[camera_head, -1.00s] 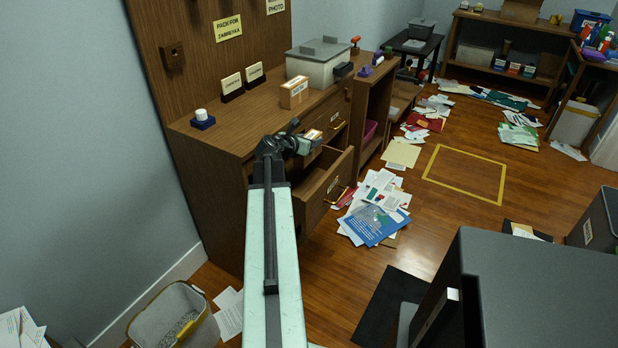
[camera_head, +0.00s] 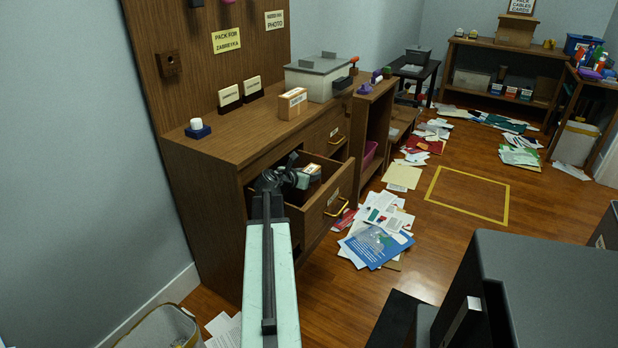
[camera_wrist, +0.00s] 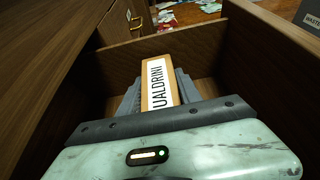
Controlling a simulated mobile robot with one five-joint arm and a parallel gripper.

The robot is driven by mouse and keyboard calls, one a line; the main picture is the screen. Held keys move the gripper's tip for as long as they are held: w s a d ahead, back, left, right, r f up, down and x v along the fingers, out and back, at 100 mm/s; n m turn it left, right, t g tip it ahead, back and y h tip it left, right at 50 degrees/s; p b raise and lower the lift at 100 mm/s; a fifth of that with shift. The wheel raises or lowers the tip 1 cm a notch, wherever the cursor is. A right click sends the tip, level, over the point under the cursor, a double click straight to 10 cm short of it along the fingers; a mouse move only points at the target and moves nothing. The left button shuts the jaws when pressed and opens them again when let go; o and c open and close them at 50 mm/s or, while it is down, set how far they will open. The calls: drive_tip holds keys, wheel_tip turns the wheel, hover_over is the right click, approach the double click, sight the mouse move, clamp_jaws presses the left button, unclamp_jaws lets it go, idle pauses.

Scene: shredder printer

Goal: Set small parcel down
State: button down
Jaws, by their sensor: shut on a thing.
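A small brown parcel with a white label reading "UALDRINI" (camera_wrist: 160,84) is between the fingers of my gripper (camera_wrist: 158,95) in the wrist view. In the head view the parcel (camera_head: 313,170) shows at the open drawer (camera_head: 325,205), with my gripper (camera_head: 300,178) beside it. The gripper is shut on the parcel. In the wrist view the drawer walls (camera_wrist: 205,45) rise around the parcel. The parcel's underside is hidden, so I cannot tell whether it touches the drawer floor.
A larger labelled box (camera_head: 292,104) stands on the cabinet top (camera_head: 225,135), near a grey lidded bin (camera_head: 318,80). A blue stamp-like item (camera_head: 198,130) stands at the left end. Papers (camera_head: 378,235) lie on the floor beside the drawer. A dark grey machine (camera_head: 550,280) fills the lower right.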

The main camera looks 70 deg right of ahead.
drive_tip(key=c, duration=0.8)
unclamp_jaws()
drive_tip(key=shift+r+p, duration=0.25)
drive_tip(key=shift+p, duration=0.1)
drive_tip(key=p+v, duration=0.2)
drive_tip(key=v, duration=0.5)
drive_tip(key=shift+p, duration=0.35)
drive_tip(key=shift+a, duration=0.25)
drive_tip(key=shift+r, duration=0.1)
